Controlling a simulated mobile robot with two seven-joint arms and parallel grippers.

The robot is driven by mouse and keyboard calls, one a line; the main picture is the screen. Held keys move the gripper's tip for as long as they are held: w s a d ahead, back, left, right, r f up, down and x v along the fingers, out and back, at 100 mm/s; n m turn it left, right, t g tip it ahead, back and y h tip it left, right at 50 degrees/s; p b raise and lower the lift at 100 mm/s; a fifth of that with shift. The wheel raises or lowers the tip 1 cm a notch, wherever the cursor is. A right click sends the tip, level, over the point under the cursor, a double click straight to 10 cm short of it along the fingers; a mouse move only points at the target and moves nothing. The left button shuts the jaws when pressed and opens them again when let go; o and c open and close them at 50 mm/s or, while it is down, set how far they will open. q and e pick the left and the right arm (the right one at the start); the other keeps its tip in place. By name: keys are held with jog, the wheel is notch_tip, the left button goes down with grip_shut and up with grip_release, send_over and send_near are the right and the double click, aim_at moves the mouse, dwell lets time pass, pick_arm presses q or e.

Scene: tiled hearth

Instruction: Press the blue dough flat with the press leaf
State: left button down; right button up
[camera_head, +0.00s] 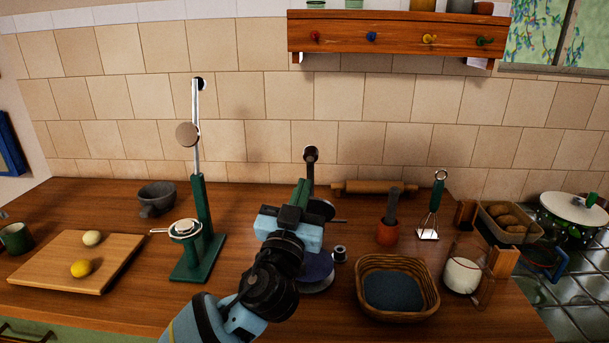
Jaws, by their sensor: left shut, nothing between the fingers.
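My left gripper (291,213) reaches up from the bottom middle, in front of a press whose black knob (311,154) shows above it. The gripper is shut and empty. Its body hides much of this press. A dark leaf edge (322,208) and a round blue-purple plate (316,274) show to the right of the gripper. I cannot pick out the blue dough; it may be hidden. Another press, with a green post (198,208), stands to the left with its lever raised. My right gripper is not in view.
A board (60,270) at left holds a yellow ball (82,268) and a pale ball (92,238). A small metal spool (340,254), a lined wicker basket (428,302) and a glass jar (462,275) stand at right. A rolling pin (373,187) lies by the wall.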

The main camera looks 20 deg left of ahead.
aim_at(308, 168)
pick_arm(q)
jog(key=x, duration=0.2)
jog(key=shift+w+r, duration=0.15)
jog(key=shift+w, duration=0.4)
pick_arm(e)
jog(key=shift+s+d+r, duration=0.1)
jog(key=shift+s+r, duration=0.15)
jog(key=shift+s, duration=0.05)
pick_arm(q)
jog(key=shift+w, duration=0.1)
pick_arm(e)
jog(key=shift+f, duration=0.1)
pick_arm(q)
jog(key=shift+w+a+r, duration=0.25)
jog(key=shift+w, duration=0.25)
jog(key=x, duration=0.4)
jog(key=shift+w+a+r, duration=0.15)
jog(key=shift+a, duration=0.2)
jog(key=w+a+g+b, duration=0.1)
jog(key=w+a, duration=0.1)
jog(key=w, duration=0.7)
jog(key=shift+w+a, duration=0.3)
jog(key=shift+a, duration=0.1)
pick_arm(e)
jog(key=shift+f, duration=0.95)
